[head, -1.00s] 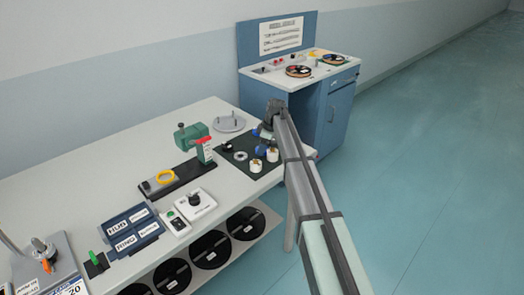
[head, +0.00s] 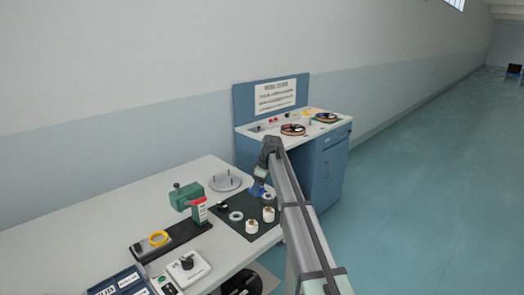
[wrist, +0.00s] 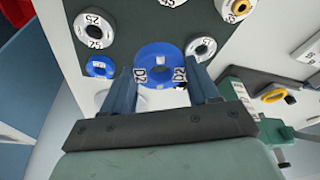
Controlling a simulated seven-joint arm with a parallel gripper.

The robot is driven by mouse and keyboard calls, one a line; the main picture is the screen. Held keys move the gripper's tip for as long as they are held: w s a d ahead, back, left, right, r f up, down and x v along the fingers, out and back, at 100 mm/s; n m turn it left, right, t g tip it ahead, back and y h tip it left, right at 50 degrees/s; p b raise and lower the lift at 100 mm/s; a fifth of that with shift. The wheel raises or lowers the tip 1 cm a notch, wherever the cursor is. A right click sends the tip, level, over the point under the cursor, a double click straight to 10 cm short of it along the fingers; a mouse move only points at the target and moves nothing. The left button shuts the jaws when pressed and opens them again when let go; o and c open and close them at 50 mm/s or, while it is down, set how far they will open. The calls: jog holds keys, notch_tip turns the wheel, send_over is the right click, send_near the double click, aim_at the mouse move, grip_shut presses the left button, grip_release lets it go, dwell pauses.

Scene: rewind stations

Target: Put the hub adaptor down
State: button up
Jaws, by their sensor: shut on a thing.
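A blue hub adaptor ring marked D2 (wrist: 157,72) sits between the two fingers of my gripper (wrist: 162,88) in the wrist view. The fingers are shut on it. In the head view my gripper (head: 260,186) is at the far right edge of the dark green mat (head: 232,222), with the blue adaptor (head: 257,192) just under it. The mat also shows in the wrist view (wrist: 145,32). I cannot tell whether the adaptor touches the surface below.
A blue cabinet (head: 325,165) stands behind.

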jog(key=s+m, duration=0.1)
jog(key=m, duration=0.1)
jog(key=s+d+m+t+h, duration=0.1)
jog(key=m, duration=0.2)
jog(key=s+d+f+m, duration=0.1)
jog(key=s+m, duration=0.1)
jog(key=m, duration=0.1)
jog(key=shift+d+t, duration=0.2)
jog(key=shift+t, duration=0.2)
jog(key=s+d+f+m+h, duration=0.1)
jog(key=s+d+f+m, duration=0.1)
jog(key=s+d, duration=0.6)
jog(key=s+d+f+m+h, duration=0.1)
jog(key=s+d+m, duration=0.3)
jog(key=s, duration=1.2)
jog(key=d+f, duration=0.1)
jog(key=d, duration=0.3)
jog(key=shift+s+d, duration=0.2)
jog(key=shift+d, duration=0.15)
jog(key=shift+a, duration=0.1)
